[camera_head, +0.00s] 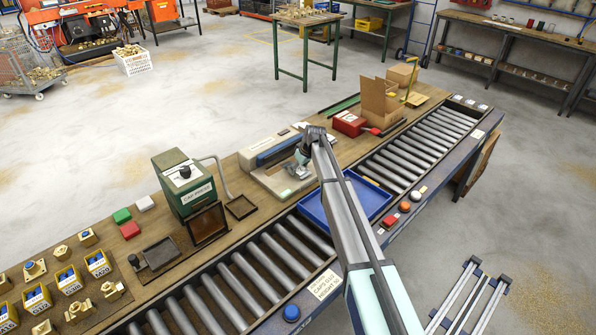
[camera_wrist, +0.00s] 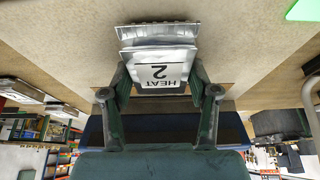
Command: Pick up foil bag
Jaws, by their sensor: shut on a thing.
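The foil bag (camera_wrist: 160,38) is silver with a white label reading "HEAT 2". It sits between the two fingers of my gripper (camera_wrist: 160,84), which is shut on it near the labelled part. In the head view my gripper (camera_head: 302,160) is over the front of the long beige-and-blue bench machine (camera_head: 272,150). The bag is too small and too covered by my arm to make out clearly in the head view.
A blue tray (camera_head: 312,211) sits on the roller conveyor (camera_head: 232,288), partly hidden by my arm. Left of the machine stands a green press (camera_head: 180,180). A red box (camera_head: 349,124) and an open cardboard box (camera_head: 378,100) stand to the right.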

